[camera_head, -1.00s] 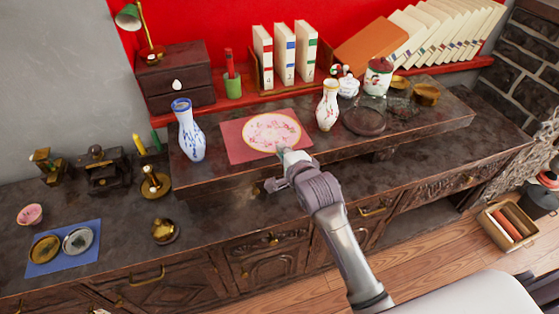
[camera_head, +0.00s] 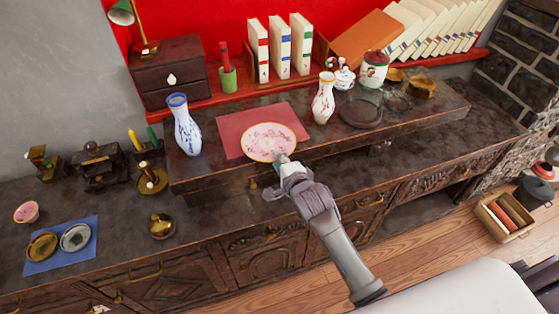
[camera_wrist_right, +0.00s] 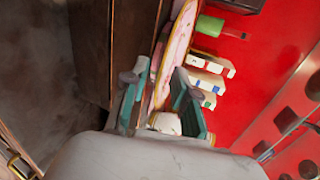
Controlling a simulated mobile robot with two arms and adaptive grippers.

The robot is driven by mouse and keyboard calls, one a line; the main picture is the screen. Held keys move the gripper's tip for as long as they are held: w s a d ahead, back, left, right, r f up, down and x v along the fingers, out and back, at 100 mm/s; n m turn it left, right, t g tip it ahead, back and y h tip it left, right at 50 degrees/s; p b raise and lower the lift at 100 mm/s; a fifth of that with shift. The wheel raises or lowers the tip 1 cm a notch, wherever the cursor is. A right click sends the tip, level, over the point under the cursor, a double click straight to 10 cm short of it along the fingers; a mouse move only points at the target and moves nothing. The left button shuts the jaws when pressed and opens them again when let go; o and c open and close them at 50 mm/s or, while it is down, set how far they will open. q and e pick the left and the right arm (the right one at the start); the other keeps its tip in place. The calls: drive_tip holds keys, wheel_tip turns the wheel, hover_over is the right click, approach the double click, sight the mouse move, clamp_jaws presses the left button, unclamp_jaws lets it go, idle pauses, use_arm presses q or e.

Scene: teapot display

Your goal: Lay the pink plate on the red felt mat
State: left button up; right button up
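The pink plate (camera_head: 269,142), with a gold rim and a flower pattern, shows over the front part of the red felt mat (camera_head: 240,120). Its near rim reaches past the mat's front edge in the picture; whether it touches the mat I cannot tell. My right gripper (camera_head: 281,163) is at the plate's near rim. The mat's back part is bare. My left gripper is not in view.
A blue-and-white vase (camera_head: 186,128) stands left of the mat, and a white flowered vase (camera_head: 323,99) right of it. Books (camera_head: 281,46) and a green cup (camera_head: 228,79) stand behind. The lower counter in front is mostly clear.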

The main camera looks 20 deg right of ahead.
drive_tip(key=shift+r, duration=0.1)
drive_tip(key=v, duration=1.2)
drive_tip(key=shift+b, duration=0.3)
